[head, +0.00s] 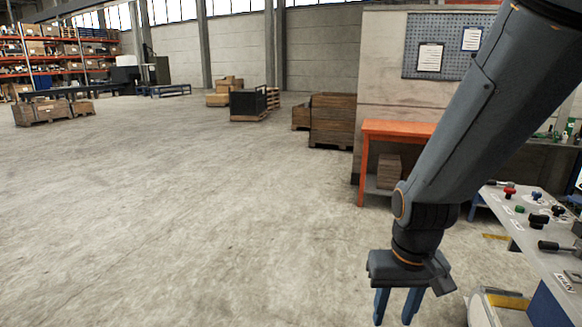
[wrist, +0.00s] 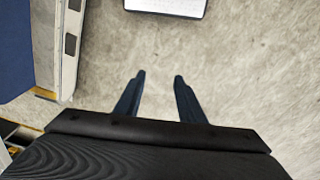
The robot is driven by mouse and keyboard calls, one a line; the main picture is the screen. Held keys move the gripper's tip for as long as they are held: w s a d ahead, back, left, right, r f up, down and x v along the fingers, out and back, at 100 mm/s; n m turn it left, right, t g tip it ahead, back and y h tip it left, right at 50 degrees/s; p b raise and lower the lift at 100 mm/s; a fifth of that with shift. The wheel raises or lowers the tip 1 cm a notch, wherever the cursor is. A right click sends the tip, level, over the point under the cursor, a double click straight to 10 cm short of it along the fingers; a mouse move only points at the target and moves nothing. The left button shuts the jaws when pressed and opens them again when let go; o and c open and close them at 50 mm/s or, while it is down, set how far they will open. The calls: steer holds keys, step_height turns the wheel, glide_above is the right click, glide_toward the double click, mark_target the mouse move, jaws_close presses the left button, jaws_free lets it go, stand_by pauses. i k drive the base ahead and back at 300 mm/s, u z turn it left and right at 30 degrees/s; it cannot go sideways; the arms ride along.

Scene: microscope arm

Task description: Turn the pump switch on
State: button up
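I cannot tell which control is the pump switch. My gripper (head: 396,312) hangs down left of the panel, apart from it. In the wrist view my gripper (wrist: 160,78) has its blue fingers apart with nothing between them.
An orange bench (head: 398,128) stands behind my arm, with wooden crates (head: 332,120) to its left. Open concrete floor fills the left and middle. In the wrist view, a blue and grey structure (wrist: 66,50) is at the left and a white dark-edged object (wrist: 165,6) at the top.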

mark_target(537, 221)
steer(key=z, duration=1.4)
steer(key=k, duration=0.55)
steer(key=u, duration=0.8)
steer(key=i, duration=1.15)
steer(key=z, duration=0.7)
steer(key=i, duration=0.45)
steer(key=z, duration=0.5)
